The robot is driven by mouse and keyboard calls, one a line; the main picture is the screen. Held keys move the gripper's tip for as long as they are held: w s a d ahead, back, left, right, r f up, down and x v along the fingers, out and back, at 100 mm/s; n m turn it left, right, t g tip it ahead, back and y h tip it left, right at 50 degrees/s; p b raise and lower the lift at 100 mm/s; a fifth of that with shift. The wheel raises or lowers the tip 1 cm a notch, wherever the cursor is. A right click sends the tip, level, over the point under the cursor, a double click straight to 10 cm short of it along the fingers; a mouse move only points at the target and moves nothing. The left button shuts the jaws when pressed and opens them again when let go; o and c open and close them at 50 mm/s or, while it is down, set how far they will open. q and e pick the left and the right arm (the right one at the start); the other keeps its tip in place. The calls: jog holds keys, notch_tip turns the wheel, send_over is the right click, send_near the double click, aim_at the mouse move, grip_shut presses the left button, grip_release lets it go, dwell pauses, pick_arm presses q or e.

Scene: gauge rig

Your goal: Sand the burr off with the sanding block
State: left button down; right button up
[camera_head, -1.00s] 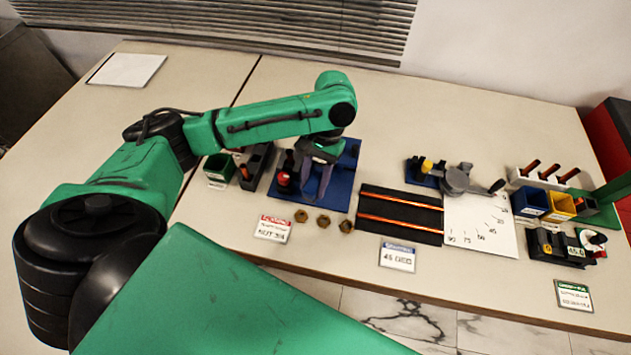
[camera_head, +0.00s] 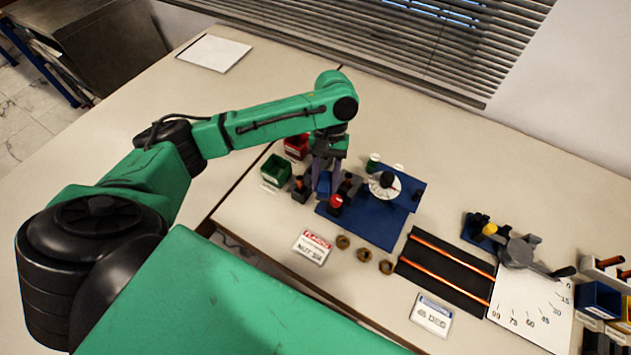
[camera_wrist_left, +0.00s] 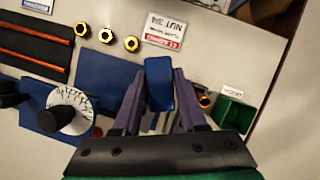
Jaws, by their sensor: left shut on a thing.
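My left gripper (camera_head: 325,180) is at the left edge of the blue base plate (camera_head: 375,229), over a dark holder beside it. In the left wrist view, the purple fingers (camera_wrist_left: 158,92) are shut on a blue block (camera_wrist_left: 158,72), which looks like the sanding block. In the head view the block is hidden by the gripper. A white dial with a black knob (camera_head: 383,184) stands on the plate, right of the gripper. Three brass nuts (camera_head: 363,255) lie in front of the plate. I cannot make out a burr. My right gripper is not in view.
A green bin (camera_head: 276,170) and a red bin (camera_head: 297,146) stand left of and behind the gripper. A red-topped piece (camera_head: 335,203) is close to the fingers. A black mat with orange rails (camera_head: 447,272) and an angle chart (camera_head: 530,305) lie right.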

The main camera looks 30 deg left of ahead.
aim_at(349, 176)
pick_arm(q)
jog(key=w+d+n+t+h+p, duration=0.1)
jog(key=w+n, duration=0.1)
jog(key=n, duration=0.2)
jog(key=w+d+r+n+t+h+p, duration=0.1)
jog(key=w+n+p, duration=0.1)
jog(key=w+n, duration=0.1)
jog(key=w+d+r+n+t+h+p, duration=0.1)
jog(key=w+n, duration=0.2)
jog(key=n, duration=0.2)
jog(key=shift+n+t, duration=0.3)
jog(key=shift+n, duration=0.1)
jog(key=shift+w+d+f+n, duration=0.1)
jog(key=shift+w+n, duration=0.05)
jog(key=shift+n, duration=0.25)
notch_tip(349, 176, down, 4)
jog(key=b, duration=0.6)
jog(key=shift+f, duration=0.5)
